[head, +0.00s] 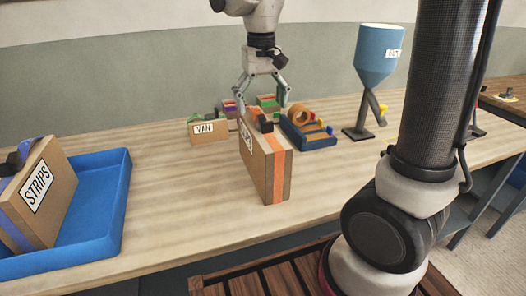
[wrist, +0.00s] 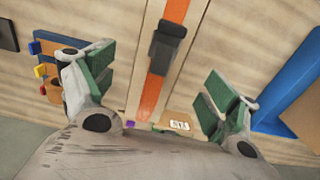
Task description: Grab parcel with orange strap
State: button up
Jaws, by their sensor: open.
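The parcel with the orange strap (head: 276,177) stands upright on the workbench in the middle of the head view. It is a brown cardboard box with a white label, partly hidden, and a black buckle or grip on top. My gripper (head: 262,103) is open above the parcel's top, with its fingers spread. In the wrist view, the orange strap (wrist: 176,12) and its black buckle (wrist: 168,46) lie between the two green-padded fingers (wrist: 157,90). I see a gap on both sides, and nothing is held.
A blue tray (head: 117,185) at left holds a STRIPS box (head: 50,205) with a purple strap. A blue hopper (head: 378,55) stands right.

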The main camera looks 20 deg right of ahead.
aim_at(261, 117)
notch_tip(261, 117, down, 5)
jog(key=shift+r, duration=0.1)
jog(key=shift+c, duration=0.5)
jog(key=shift+w, duration=0.1)
grip_shut()
jog(key=shift+r, duration=0.15)
